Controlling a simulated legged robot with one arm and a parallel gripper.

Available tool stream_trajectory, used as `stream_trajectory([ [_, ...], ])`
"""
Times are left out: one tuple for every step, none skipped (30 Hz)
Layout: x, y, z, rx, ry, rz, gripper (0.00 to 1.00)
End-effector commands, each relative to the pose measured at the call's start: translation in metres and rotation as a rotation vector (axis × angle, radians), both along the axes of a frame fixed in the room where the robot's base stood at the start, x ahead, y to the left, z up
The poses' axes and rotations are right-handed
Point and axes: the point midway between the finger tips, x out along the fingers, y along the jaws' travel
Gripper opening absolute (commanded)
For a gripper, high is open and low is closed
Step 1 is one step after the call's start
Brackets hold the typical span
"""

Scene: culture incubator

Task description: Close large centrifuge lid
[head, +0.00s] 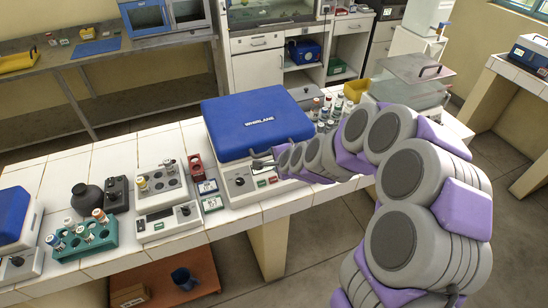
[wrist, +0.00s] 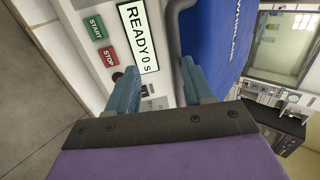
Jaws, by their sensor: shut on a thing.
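The large centrifuge (head: 238,184) stands on the white tiled bench, with a white body and a blue lid (head: 256,122) marked WHIRLANE. The lid lies low over the body; I cannot tell whether it is fully seated. My gripper (head: 258,164) is at the lid's front edge. In the wrist view my gripper (wrist: 157,70) has its two blue-grey fingers around the grey lid handle (wrist: 174,30) and is shut on it. The blue lid (wrist: 212,45) is right of the handle there. The front panel display (wrist: 140,38) reads READY 0 s, beside green START and red STOP buttons.
A clear-walled box (head: 412,80) stands farther right. Floor is open in front.

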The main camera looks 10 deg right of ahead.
Motion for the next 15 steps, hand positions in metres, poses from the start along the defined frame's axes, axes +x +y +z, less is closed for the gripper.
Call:
stream_trajectory([
  [-0.008,-0.003,0.008,0.003,0.002,-0.001,0.4],
  [-0.012,-0.005,0.012,0.003,0.001,-0.001,0.4],
  [-0.017,-0.006,0.017,0.002,0.0,-0.001,0.4],
  [-0.021,-0.007,0.02,0.001,0.0,0.0,0.4],
  [-0.024,-0.009,0.024,0.002,-0.001,0.0,0.4],
  [-0.028,-0.01,0.029,0.002,0.0,-0.001,0.4],
  [-0.031,-0.011,0.032,0.002,-0.002,-0.001,0.4],
  [-0.035,-0.012,0.036,0.002,-0.002,-0.001,0.4],
  [-0.039,-0.014,0.04,0.001,-0.003,-0.003,0.4],
  [-0.043,-0.014,0.043,0.0,-0.003,-0.003,0.4],
  [-0.046,-0.015,0.047,-0.001,-0.003,-0.002,0.4],
  [-0.051,-0.016,0.052,-0.001,-0.006,-0.002,0.4],
  [-0.055,-0.017,0.055,-0.001,-0.006,-0.002,0.4],
  [-0.059,-0.018,0.058,-0.001,-0.005,-0.002,0.4],
  [-0.064,-0.019,0.062,-0.001,-0.003,-0.002,0.4],
])
